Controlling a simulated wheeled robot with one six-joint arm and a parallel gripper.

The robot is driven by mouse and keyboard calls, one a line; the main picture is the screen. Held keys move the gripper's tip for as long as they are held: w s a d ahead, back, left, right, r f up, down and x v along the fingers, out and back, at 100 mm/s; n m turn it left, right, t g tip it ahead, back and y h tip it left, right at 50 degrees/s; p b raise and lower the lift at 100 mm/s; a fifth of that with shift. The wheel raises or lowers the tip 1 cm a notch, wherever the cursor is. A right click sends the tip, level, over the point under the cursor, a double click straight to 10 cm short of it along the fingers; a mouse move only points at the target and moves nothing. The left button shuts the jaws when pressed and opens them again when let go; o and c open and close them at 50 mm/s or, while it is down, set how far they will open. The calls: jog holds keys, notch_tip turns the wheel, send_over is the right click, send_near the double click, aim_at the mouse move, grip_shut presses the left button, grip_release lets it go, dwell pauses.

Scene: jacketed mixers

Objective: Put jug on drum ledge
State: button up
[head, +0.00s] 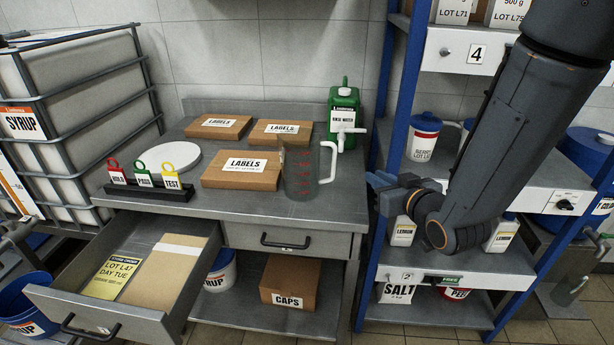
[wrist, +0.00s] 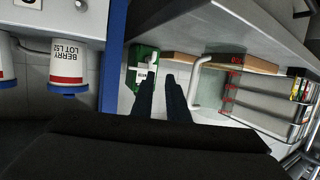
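The jug (head: 300,170) is clear with red markings and a white handle on its right side. It stands upright near the right front edge of the steel worktop; its handle and red marks also show in the wrist view (wrist: 228,95). My gripper (head: 374,182) is to the right of the jug, apart from the handle. In the wrist view my gripper (wrist: 160,80) has its fingers apart with nothing held, and the handle lies right of them. A blue drum (head: 590,150) is partly visible at the far right behind the rack. I cannot make out its ledge clearly.
A green bottle (head: 343,115) stands behind the jug. Label boxes (head: 242,170) lie left of it on the worktop (head: 225,200). A blue-framed rack (head: 392,120) with tubs stands right of the worktop. An open drawer (head: 135,275) juts out at lower left.

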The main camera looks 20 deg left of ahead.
aim_at(335, 159)
jog(key=a+y, duration=0.1)
jog(key=a, duration=0.1)
jog(key=s+a+r+n+y, duration=0.1)
jog(key=a, duration=0.2)
jog(key=a+y, duration=0.2)
jog(key=shift+s+a+r+n+b, duration=0.15)
jog(key=shift+a+r+n+b, duration=0.15)
jog(key=shift+a+r, duration=0.05)
jog(key=shift+p+x, duration=1)
jog(key=shift+x, duration=2.05)
jog(key=shift+d+f, duration=0.1)
jog(key=shift+f, duration=0.05)
grip_shut()
